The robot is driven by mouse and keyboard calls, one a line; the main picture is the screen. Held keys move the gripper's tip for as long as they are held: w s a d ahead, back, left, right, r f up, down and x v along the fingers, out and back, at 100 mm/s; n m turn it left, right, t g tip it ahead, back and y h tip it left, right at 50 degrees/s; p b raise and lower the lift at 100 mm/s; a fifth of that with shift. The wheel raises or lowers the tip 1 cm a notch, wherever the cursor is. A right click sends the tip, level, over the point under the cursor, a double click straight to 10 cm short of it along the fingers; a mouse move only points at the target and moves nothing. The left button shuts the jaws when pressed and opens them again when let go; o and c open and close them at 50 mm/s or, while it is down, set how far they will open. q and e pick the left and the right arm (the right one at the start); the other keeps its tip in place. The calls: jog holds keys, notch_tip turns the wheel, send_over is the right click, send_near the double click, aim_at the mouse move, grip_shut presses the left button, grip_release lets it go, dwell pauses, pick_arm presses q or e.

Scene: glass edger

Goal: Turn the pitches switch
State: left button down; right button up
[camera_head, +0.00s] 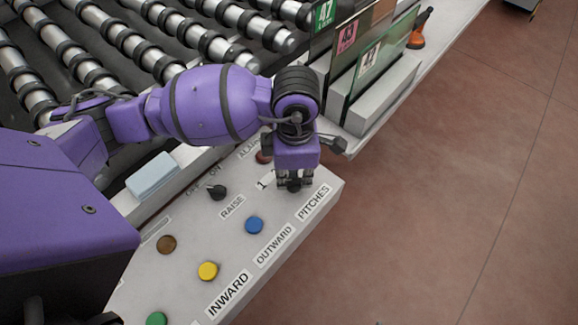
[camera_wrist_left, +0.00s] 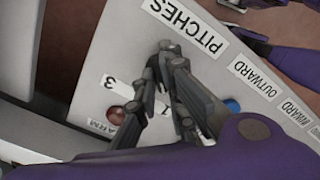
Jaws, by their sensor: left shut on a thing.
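The pitches switch is largely hidden by the fingers, beside the "PITCHES" label (camera_head: 313,203) on the grey control panel (camera_head: 185,300). The same label shows upside down in the left wrist view (camera_wrist_left: 186,26), near "3" and "1" marks. My left gripper (camera_head: 292,184) reaches down onto the panel from above. Its fingertips (camera_wrist_left: 166,50) are close together, shut on the pitches switch.
The panel also has a black knob (camera_head: 217,193), a blue button (camera_head: 254,225), a yellow button (camera_head: 208,271), a brown button (camera_head: 166,244) and a green button (camera_head: 156,319). A light-blue block (camera_head: 152,175) lies behind it. Glass panes (camera_head: 368,72) stand behind the gripper. Open floor is right.

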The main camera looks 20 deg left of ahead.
jog(key=shift+s+f, duration=0.1)
jog(key=shift+f, duration=0.05)
pick_arm(q)
jog(key=m+b, duration=0.1)
jog(key=m, duration=0.1)
jog(key=shift+f+m+b, duration=0.1)
jog(key=shift+m+b, duration=0.25)
jog(key=shift+m, duration=0.05)
jog(key=shift+m+b, duration=0.55)
jog(key=shift+m, duration=0.15)
jog(key=m+b, duration=0.2)
jog(key=m, duration=0.1)
jog(key=shift+m+b, duration=0.75)
jog(key=shift+m, duration=0.05)
pick_arm(e)
jog(key=shift+g, duration=0.3)
jog(key=shift+s+a+f, duration=0.1)
jog(key=shift+s+f, duration=0.1)
jog(key=shift+f, duration=0.75)
jog(key=shift+s+d+f, duration=0.1)
jog(key=shift+s+f, duration=0.05)
jog(key=shift+f, duration=0.85)
jog(key=shift+s+a+f, duration=0.1)
jog(key=shift+s+f, duration=0.1)
jog(key=shift+f, duration=0.75)
pick_arm(q)
jog(key=shift+r, duration=0.2)
pick_arm(e)
jog(key=shift+s, duration=0.2)
